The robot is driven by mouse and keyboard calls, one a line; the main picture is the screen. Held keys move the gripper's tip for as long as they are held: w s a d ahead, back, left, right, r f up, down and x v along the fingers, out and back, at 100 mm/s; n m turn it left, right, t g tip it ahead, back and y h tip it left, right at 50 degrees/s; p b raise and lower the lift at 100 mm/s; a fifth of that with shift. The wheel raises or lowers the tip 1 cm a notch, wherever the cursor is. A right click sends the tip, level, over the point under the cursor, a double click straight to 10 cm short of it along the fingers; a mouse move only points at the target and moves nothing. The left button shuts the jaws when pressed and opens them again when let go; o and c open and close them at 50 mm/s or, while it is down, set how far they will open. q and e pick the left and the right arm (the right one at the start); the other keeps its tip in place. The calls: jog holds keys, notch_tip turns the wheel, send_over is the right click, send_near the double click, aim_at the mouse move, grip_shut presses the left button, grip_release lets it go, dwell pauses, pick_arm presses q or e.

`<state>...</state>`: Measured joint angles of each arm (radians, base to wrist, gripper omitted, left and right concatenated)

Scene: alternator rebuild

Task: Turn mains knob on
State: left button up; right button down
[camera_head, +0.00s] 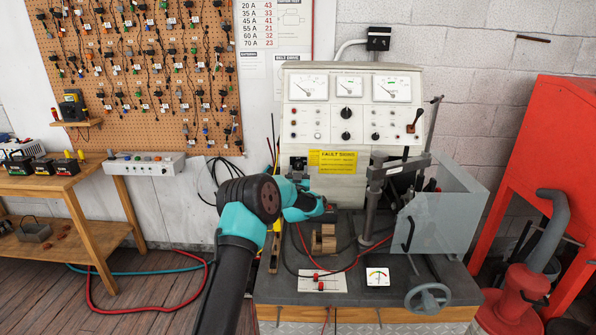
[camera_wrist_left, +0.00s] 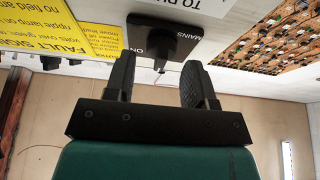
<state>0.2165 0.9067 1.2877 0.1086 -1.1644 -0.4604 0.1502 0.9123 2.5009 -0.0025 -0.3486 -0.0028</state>
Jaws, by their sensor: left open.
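The mains knob (camera_wrist_left: 161,60) is dark and sits on a black plate (camera_wrist_left: 178,36) lettered MAINS and ON, upside down in the left wrist view. In the head view the black switch plate (camera_head: 298,162) shows on the lower front of the cream test bench (camera_head: 325,185), left of a yellow notice (camera_head: 332,161). My left gripper (camera_wrist_left: 158,72) is open, with one black finger on each side of the knob in the picture. I cannot tell whether the fingers touch it. In the head view my wrist hides most of this gripper. My right gripper is not in view.
A clear guard (camera_head: 440,222) and a vertical post (camera_head: 375,200) stand on the bench top right of my left arm. A copper-coloured part (camera_head: 323,240), wires and a handwheel (camera_head: 428,298) are there too. A wooden table (camera_head: 88,178) stands at left.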

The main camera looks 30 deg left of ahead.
pick_arm(q)
jog(key=shift+w+a+r, duration=0.2)
jog(key=shift+w, duration=0.2)
jog(key=shift+c, duration=0.5)
jog(key=c, duration=0.7)
jog(key=shift+o, duration=0.2)
